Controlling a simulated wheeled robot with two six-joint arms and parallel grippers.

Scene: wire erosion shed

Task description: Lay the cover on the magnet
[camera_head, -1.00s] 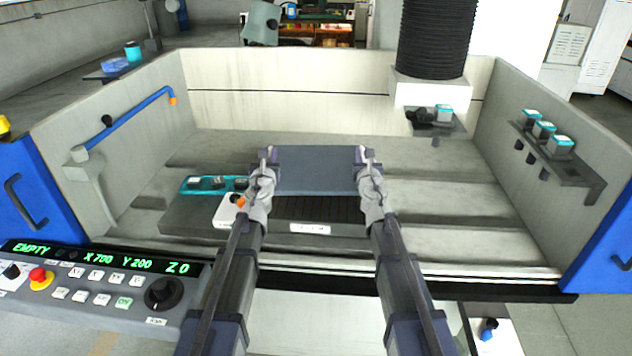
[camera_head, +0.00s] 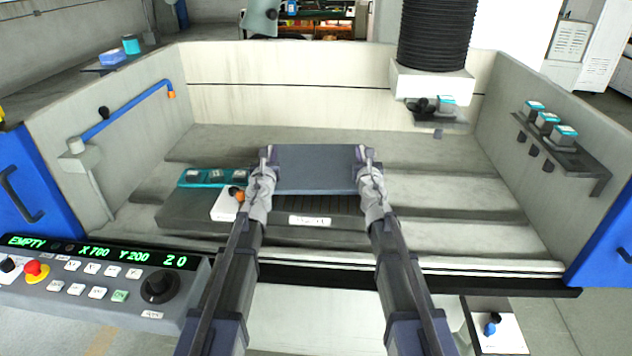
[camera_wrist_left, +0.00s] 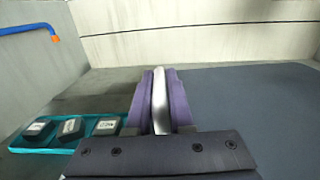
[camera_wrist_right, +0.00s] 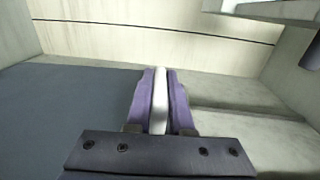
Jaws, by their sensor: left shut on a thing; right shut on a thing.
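The cover (camera_head: 315,168) is a flat blue-grey plate, held level between my two grippers. My left gripper (camera_head: 266,162) is shut on a pale handle at its left end; the handle shows between the purple fingers in the left wrist view (camera_wrist_left: 160,100). My right gripper (camera_head: 366,162) is shut on the matching handle at the right end, also visible in the right wrist view (camera_wrist_right: 159,100). The magnet (camera_head: 335,204) is a dark block with a ribbed top and a white front label. The cover overlaps its far part in the head view; I cannot tell the gap beneath.
A teal tray (camera_head: 213,178) with several dark blocks sits at the magnet's left, near a white box with an orange knob (camera_head: 226,204). Tank walls surround the work area. A control panel (camera_head: 105,285) stands front left. A black bellows column (camera_head: 436,35) rises behind.

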